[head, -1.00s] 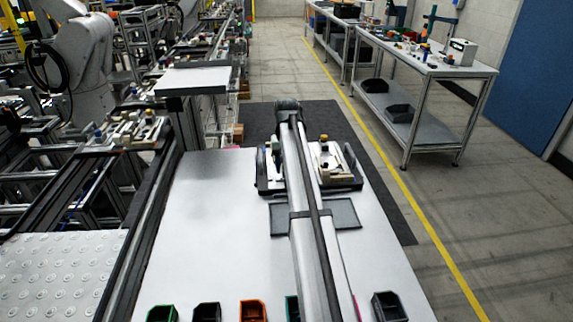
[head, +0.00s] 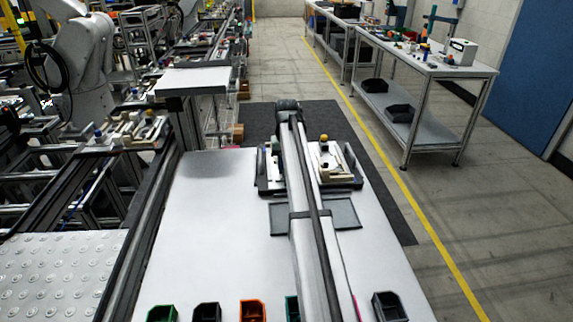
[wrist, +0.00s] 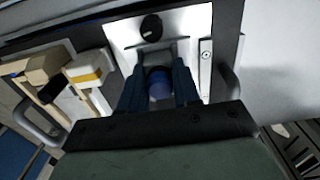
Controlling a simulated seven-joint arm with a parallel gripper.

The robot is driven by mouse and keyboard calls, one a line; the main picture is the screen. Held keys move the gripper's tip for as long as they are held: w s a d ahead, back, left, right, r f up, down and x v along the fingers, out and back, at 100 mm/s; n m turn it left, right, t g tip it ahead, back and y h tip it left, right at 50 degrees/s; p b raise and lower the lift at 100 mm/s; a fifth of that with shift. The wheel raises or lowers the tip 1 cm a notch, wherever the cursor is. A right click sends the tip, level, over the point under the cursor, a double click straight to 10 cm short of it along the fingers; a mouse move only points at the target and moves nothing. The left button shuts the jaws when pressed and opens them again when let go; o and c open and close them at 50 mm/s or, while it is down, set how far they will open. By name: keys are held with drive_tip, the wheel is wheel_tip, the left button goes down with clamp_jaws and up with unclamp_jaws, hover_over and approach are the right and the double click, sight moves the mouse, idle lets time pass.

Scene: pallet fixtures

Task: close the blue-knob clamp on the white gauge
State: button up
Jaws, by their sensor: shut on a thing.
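In the wrist view, my gripper (wrist: 159,88) has its two dark fingers on either side of the blue knob (wrist: 160,84) and is shut on it. The clamp parts below the knob are largely hidden by the fingers and the gripper body. A white plate (wrist: 188,22) with a round black knob (wrist: 151,27) lies just beyond the fingertips; I cannot tell whether it is the white gauge. In the head view, my arm covers the middle of the fixture pallet (head: 345,184), so the blue knob and my gripper are hidden there.
A second clamp with a yellow knob (wrist: 87,75) stands left of my gripper in the wrist view. The pallet has raised grey handles (wrist: 228,88) at its sides. Several small bins (head: 253,311) line the table's near edge. The table's left part (head: 215,215) is clear.

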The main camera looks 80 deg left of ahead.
drive_tip(key=shift+a, duration=1.35)
drive_tip(key=o, duration=0.8)
drive_tip(key=shift+r, duration=4)
